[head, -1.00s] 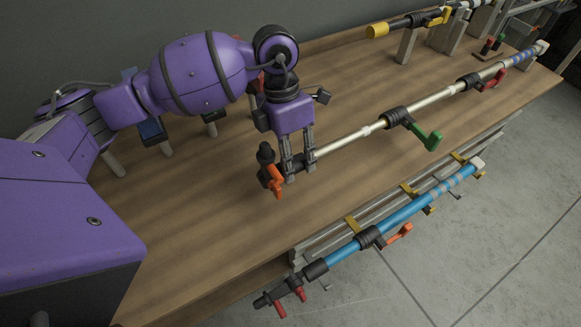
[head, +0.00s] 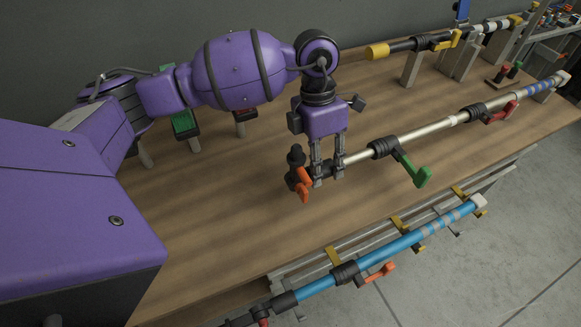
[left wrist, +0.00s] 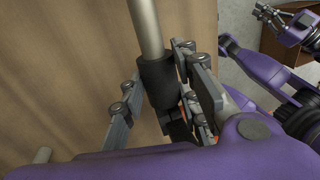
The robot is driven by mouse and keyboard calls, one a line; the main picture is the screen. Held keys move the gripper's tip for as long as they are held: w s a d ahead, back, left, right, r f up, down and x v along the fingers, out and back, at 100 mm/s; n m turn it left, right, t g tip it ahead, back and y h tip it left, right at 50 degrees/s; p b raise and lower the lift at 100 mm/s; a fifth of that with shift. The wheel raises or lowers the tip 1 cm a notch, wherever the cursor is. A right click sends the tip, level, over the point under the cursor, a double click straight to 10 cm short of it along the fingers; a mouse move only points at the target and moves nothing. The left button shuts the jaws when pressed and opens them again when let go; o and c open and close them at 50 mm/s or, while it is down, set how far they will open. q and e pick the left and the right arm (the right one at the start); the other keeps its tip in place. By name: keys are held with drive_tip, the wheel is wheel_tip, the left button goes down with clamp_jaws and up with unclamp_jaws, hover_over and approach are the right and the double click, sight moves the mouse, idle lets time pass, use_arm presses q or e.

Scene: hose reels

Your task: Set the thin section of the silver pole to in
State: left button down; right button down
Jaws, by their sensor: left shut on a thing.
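The silver pole (head: 425,133) lies lengthwise above the wooden table, running from lower left to upper right. It has a black clamp with a green lever (head: 413,170) near its middle and one with a red lever (head: 497,115) farther off. My left gripper (head: 328,180) points down and is shut around the near end, beside a black end piece with an orange lever (head: 304,191). In the left wrist view the fingers flank a black collar (left wrist: 157,82) on the silver rod (left wrist: 145,25). A short bright stretch shows between gripper and green-lever clamp. My right gripper (left wrist: 272,17) shows small in the left wrist view.
A blue pole (head: 412,239) with an orange lever rests on brackets along the front. A black pole with yellow parts (head: 425,45) stands on grey supports at the back. Bare table (head: 230,215) lies left of the silver pole.

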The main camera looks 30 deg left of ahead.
use_arm(q)
drive_tip(key=shift+w+d, duration=0.2)
idle(0.3)
drive_tip(key=c, duration=1.3)
unclamp_jaws()
drive_tip(key=v, duration=1.2)
